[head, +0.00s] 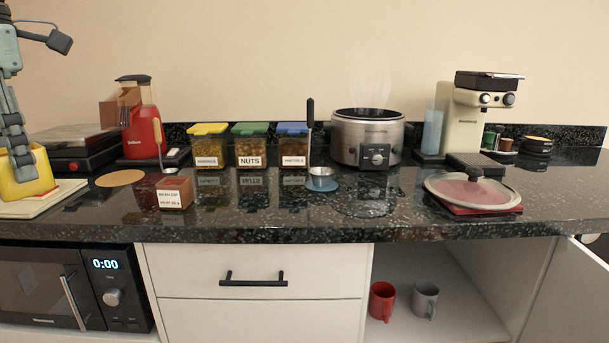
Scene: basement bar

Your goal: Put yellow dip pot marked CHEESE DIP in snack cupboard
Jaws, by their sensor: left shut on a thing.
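My left gripper (14,150) is at the far left edge, pointing down and shut on a yellow pot (28,181). No CHEESE DIP marking shows on the side facing me, and the picture edge cuts the pot off. The pot is over a cream board (62,194); I cannot tell whether it touches it. An open cupboard (455,300) below the counter at right holds a red mug and a grey mug; no snack label shows on it. My right gripper is not in view.
A brown pot marked BEAN DIP (174,193) stands near the counter's front. Behind are labelled jars (251,150), a red blender (141,130), a steaming cooker (367,138) and a coffee machine (468,115). A glass lid (470,190) lies at right. The cupboard door (575,295) stands open.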

